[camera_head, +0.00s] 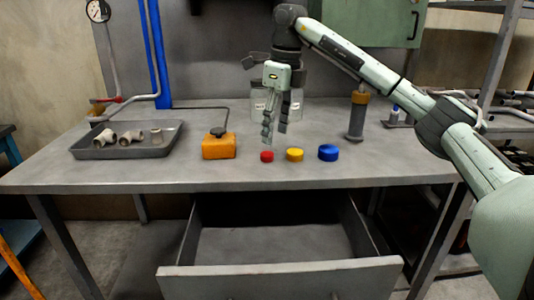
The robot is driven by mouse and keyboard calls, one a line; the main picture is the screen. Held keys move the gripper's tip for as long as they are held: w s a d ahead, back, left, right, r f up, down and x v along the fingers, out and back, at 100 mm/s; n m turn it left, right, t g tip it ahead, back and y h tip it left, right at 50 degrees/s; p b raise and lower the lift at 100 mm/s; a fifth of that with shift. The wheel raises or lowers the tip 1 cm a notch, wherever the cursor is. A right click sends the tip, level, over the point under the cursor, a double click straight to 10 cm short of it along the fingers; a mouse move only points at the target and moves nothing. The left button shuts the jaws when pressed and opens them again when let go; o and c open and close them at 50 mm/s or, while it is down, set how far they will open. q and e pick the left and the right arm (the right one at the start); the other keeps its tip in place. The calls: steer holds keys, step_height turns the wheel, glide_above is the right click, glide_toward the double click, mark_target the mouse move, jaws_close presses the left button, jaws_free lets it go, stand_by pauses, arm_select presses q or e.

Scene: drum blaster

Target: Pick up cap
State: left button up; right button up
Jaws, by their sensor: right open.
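Three caps stand in a row near the front edge of the grey table: a small red cap (267,156), a yellow cap (295,155) and a larger blue cap (328,153). My right gripper (275,138) comes in from the right and points down, open and empty. Its fingertips are above and just behind the red and yellow caps, apart from them as far as I can tell. My left gripper is not in view.
An orange box with a black knob and cable (218,147) stands left of the caps. A grey tray (88,148) holds pipe fittings. Jars (258,104) stand behind my gripper, and a grey cylinder (357,118) to the right. An open drawer (280,278) juts out below.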

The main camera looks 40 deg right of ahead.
mark_target(267, 154)
steer(key=f, duration=0.1)
steer(key=w+f, duration=0.1)
steer(key=f, duration=0.1)
steer(key=a+f, duration=0.1)
steer(key=shift+w+f, duration=0.25)
steer(key=shift+f, duration=0.6)
steer(key=c, duration=0.8)
